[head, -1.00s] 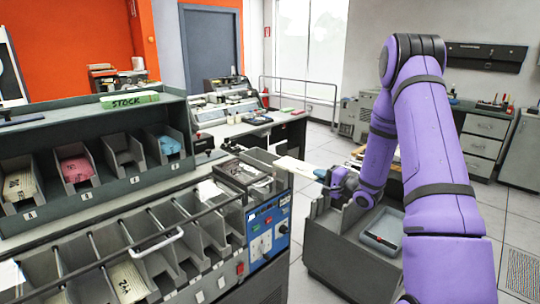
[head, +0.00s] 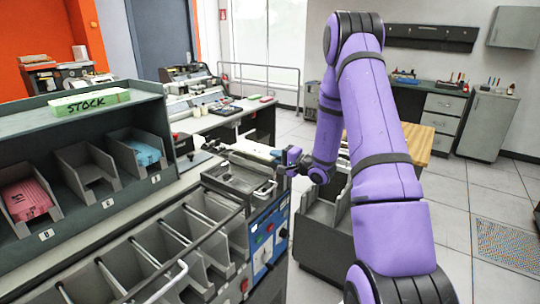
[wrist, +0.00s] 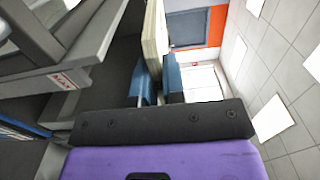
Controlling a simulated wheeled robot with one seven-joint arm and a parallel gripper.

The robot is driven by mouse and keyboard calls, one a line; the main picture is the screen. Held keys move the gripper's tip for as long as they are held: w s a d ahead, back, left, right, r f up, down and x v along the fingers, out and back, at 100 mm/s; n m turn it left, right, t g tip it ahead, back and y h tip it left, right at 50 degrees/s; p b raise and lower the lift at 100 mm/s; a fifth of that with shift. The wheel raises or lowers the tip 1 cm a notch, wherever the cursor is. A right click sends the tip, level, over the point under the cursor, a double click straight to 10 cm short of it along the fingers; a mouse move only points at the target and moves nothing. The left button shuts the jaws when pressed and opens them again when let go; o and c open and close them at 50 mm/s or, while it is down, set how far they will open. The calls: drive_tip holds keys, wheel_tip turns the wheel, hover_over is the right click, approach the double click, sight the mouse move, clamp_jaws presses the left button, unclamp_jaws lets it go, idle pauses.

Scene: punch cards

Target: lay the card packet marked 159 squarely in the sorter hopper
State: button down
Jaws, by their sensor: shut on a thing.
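My gripper (head: 281,156) is at the end of the purple arm, beside the top of the sorter. Its blue fingers are shut on a pale card packet (wrist: 155,35), seen edge-on in the wrist view (wrist: 158,82). In the head view the packet (head: 252,147) is a thin pale strip reaching left from the fingers; its marking cannot be read. The sorter hopper (head: 238,182) appears to be the grey open part on the machine's top, just left of and below the gripper. A grey wall with a red-lettered label (wrist: 62,79) shows left of the packet in the wrist view.
The sorter's row of grey pockets (head: 150,245) with metal rods fills the front left. The stock shelf (head: 100,195) behind holds pink packets (head: 26,199) and blue ones (head: 145,152). A dark grey cart (head: 325,225) stands right of the sorter. Open floor lies at right.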

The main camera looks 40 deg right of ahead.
drive_tip(key=shift+f, duration=0.2)
idle(0.4)
drive_tip(key=shift+s+d+f, duration=0.1)
drive_tip(key=shift+s+f, duration=0.05)
drive_tip(key=shift+f, duration=0.5)
drive_tip(key=shift+s+f, duration=0.15)
drive_tip(key=shift+f, duration=0.5)
drive_tip(key=shift+f, duration=0.1)
drive_tip(key=shift+f, duration=3.8)
drive_tip(key=c, duration=1.1)
unclamp_jaws()
